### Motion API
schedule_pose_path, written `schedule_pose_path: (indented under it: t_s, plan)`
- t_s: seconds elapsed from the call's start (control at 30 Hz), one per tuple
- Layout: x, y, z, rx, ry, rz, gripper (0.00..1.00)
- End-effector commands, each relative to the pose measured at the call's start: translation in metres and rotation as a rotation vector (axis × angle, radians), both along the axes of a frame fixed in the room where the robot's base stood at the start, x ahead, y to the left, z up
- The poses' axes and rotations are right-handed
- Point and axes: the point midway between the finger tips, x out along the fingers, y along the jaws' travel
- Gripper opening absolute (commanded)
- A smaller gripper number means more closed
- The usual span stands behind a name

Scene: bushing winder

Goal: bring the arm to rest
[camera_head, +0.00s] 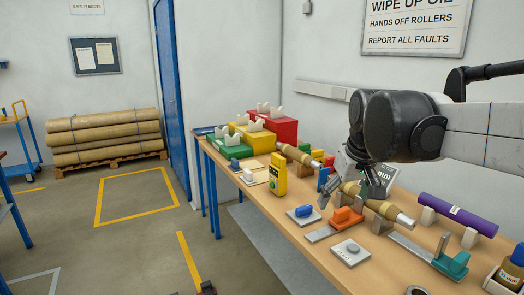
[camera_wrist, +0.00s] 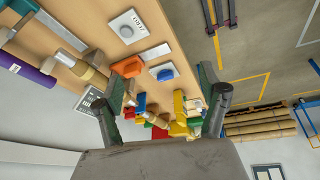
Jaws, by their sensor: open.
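My gripper (camera_head: 350,198) hangs over the workbench at the right of the head view, with its fingers pointing down. It also shows in the wrist view (camera_wrist: 163,100), where its two dark fingers stand wide apart with nothing held between them. Behind and beside it in the head view is a tan wound roller (camera_head: 378,206) with pale ends; whether the fingers touch it I cannot tell, but they are not closed on it. My arm reaches in from the right edge of the head view.
The wooden bench (camera_head: 318,262) carries an orange clamp block (camera_head: 346,217), a grey button box (camera_head: 348,251), a blue-topped block (camera_head: 303,212), a yellow meter (camera_head: 278,174), a purple roll (camera_head: 458,214) and a teal clamp (camera_head: 450,262). Colored stepped stands (camera_head: 278,130) stand at the back.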

Motion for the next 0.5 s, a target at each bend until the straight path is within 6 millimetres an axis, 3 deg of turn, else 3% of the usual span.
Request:
schedule_pose_path:
  t_s: [0.1,0.5]
  plan:
    - [-0.036,-0.002,-0.009,0.011,-0.035,-0.027,0.75]
    - [-0.142,-0.007,-0.062,0.056,-0.157,-0.12,0.75]
